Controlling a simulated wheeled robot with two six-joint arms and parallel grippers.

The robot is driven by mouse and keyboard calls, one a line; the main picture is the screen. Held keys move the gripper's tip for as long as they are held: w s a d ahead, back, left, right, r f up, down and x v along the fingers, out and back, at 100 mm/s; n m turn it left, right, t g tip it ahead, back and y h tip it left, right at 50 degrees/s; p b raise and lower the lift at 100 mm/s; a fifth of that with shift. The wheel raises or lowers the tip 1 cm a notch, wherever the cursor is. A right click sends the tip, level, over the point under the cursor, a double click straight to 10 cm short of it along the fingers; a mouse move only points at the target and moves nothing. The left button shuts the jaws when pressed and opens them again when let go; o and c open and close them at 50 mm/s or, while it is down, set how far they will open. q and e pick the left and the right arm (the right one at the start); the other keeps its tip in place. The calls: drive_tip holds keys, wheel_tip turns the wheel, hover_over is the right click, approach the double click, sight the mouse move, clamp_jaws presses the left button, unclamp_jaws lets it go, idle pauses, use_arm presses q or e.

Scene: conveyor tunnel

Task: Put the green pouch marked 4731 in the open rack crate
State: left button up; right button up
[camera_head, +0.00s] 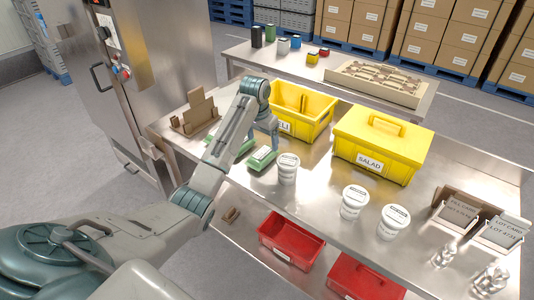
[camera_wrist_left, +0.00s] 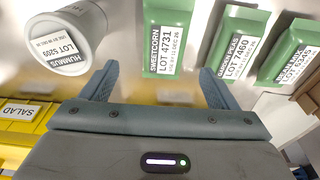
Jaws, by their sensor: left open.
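The green pouch marked SWEETCORN LOT 4731 (camera_wrist_left: 167,35) lies flat on the steel table, between the lines of my left gripper's fingers in the left wrist view. It also shows in the head view (camera_head: 261,160), beside a white tub. My left gripper (camera_wrist_left: 158,82) is open and empty. In the head view my left gripper (camera_head: 264,140) hangs just above and behind this pouch. A red crate (camera_head: 272,247) on the shelf below looks open and empty. A yellow crate (camera_head: 288,130), its label ending in ELI, stands open on the table. My right gripper is out of view.
Two more green pouches, LOT 7460 (camera_wrist_left: 236,42) and one further right (camera_wrist_left: 290,52), lie alongside. The HUMMUS tub (camera_wrist_left: 65,35) stands close by. The yellow SALAD crate (camera_head: 380,145) is lidded. A second red crate (camera_head: 360,280) looks covered. Tubs and card holders stand right.

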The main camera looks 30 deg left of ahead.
sight(262, 153)
use_arm(q)
drive_tip(key=f, duration=0.2)
drive_tip(key=shift+s+f, duration=0.25)
drive_tip(key=shift+f, duration=0.05)
drive_tip(key=shift+w+f+p, duration=0.1)
drive_tip(key=shift+f+p, duration=0.2)
drive_tip(key=shift+p, duration=0.1)
drive_tip(key=f, duration=0.1)
drive_tip(key=f+p, duration=0.1)
drive_tip(key=w+f, duration=0.1)
drive_tip(key=shift+a+f+p, duration=0.25)
drive_tip(key=shift+f+p, duration=0.05)
drive_tip(key=shift+f, duration=0.65)
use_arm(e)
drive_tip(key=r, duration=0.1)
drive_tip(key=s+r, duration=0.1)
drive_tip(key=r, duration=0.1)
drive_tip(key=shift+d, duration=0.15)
use_arm(q)
drive_tip(key=shift+c, duration=1.1)
drive_tip(key=c, duration=1.1)
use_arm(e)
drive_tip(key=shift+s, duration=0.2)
use_arm(q)
drive_tip(key=shift+o, duration=0.2)
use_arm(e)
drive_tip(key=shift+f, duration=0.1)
